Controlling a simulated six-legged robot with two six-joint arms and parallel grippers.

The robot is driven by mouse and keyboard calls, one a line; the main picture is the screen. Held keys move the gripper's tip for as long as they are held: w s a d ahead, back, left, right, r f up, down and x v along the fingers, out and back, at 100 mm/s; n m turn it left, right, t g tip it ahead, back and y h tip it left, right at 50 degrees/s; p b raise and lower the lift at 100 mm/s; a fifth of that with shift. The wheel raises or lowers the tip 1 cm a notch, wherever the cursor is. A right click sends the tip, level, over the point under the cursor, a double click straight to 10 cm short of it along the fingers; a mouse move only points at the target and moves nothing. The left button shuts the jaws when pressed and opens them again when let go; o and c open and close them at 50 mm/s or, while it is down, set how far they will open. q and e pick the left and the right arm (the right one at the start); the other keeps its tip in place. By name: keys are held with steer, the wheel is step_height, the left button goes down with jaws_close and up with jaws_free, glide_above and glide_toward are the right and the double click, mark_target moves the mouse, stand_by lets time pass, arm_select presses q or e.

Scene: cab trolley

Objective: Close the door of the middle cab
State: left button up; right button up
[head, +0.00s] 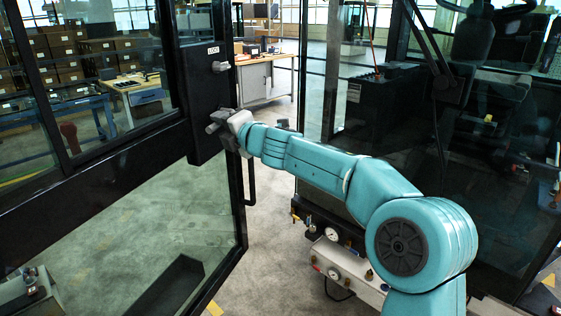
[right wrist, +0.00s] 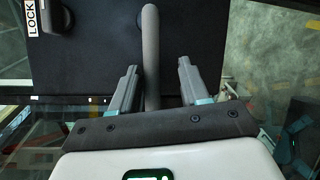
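The cab door (head: 95,165), with a black frame and glass panes, stands open across the left of the head view. Its black lock plate (head: 200,95) carries a LOCK label and a round knob (head: 220,66). My right gripper (head: 217,122) is at the lower part of this plate. In the right wrist view, a grey bar handle (right wrist: 151,50) runs between my right gripper's fingers (right wrist: 157,82). The fingers are apart, with a clear gap to the right of the bar; the left finger is close to it. In the head view the handle is mostly hidden by the gripper. My left gripper is not in view.
The cab interior with a seat (head: 472,45) is behind dark glass at the right. A white unit with gauges (head: 345,265) stands low near the door gap. A workbench (head: 265,80) and shelves with boxes (head: 60,50) are farther back. Grey floor (head: 275,200) shows between door and cab.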

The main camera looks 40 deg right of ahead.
steer(key=s+d+m+h+b, duration=0.2)
steer(key=s+d+h+b, duration=0.1)
steer(key=s, duration=1.3)
steer(key=shift+d+f+m+h+b, duration=0.2)
steer(key=shift+m+h+b, duration=0.15)
steer(key=shift+b, duration=0.25)
steer(key=shift+s+r, duration=0.1)
